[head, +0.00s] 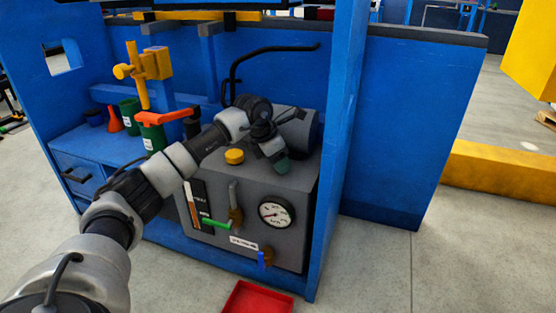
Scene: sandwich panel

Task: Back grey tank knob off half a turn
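The grey tank (255,237) stands low in the blue frame, with a round gauge (276,212) on its front. A yellow knob (235,156) sits on its top, left of my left gripper. My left gripper (276,152) reaches over the tank top from the left, pointing down. A dark green knob-like piece (283,166) shows right at its fingertips, partly covered. I cannot tell whether the fingers are closed on it. A grey cylinder (299,130) lies behind the gripper. My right gripper is not in view.
A blue post (341,140) rises close to the tank's right side. A green-handled valve (216,223) and a blue-handled valve (261,259) stick out in front. A red tray (256,300) lies on the floor. A black bent pipe (236,68) stands behind.

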